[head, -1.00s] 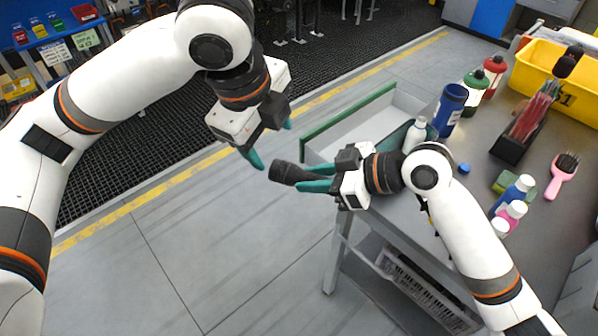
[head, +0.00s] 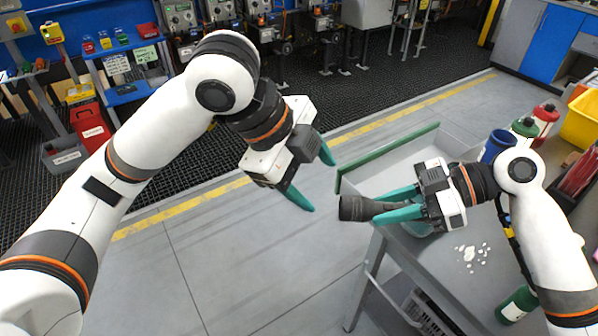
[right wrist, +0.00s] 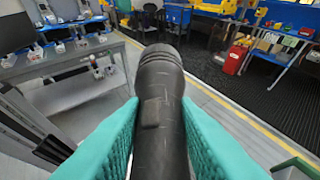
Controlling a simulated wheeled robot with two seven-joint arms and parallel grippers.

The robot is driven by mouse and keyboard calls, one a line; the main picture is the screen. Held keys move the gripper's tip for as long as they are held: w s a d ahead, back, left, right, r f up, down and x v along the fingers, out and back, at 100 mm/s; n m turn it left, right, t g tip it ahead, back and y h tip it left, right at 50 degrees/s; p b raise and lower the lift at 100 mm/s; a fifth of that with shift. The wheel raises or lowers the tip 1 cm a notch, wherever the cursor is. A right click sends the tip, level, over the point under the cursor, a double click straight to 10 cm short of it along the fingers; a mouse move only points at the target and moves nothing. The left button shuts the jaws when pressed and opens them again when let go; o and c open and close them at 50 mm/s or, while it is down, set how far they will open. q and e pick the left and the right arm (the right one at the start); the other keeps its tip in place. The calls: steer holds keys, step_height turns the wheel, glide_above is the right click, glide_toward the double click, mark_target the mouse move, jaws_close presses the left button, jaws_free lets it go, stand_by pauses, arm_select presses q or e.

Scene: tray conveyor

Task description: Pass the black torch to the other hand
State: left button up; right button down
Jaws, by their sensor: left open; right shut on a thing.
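The black torch (head: 362,208) is held in my right gripper (head: 400,204), its wide head end pointing left toward my left gripper. In the right wrist view the torch (right wrist: 160,110) lies lengthwise between the two teal fingers, touching both, its head end pointing away from the wrist. My left gripper (head: 312,180) is open and empty, its teal fingertips spread apart. It is a short gap to the left of the torch's head end and not touching it. The torch's rear part is hidden by the right fingers.
A grey tray with a green rim (head: 390,158) lies behind the right gripper on the grey table (head: 455,270). White bits (head: 470,254) lie on the table. A blue container (head: 496,146) and green and red bottles (head: 545,118) stand at right. Open floor lies below the grippers.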

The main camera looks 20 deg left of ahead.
mark_target(342, 200)
steer(key=shift+a, duration=0.1)
arm_select(q)
steer(key=w+d+f+n+h, duration=0.1)
steer(key=f, duration=0.1)
steer(key=d+f+n+h, duration=0.1)
steer(key=d+f, duration=0.1)
steer(key=w+d+f+n+t+h, duration=0.1)
steer(key=d+f, duration=0.1)
steer(key=f, duration=0.1)
steer(key=shift+w+d, duration=0.2)
steer(key=shift+w, duration=0.1)
stand_by(0.3)
steer(key=c, duration=1.1)
steer(key=shift+c, duration=0.4)
arm_select(e)
steer(key=c, duration=1.1)
jaws_free()
steer(key=shift+o, duration=0.2)
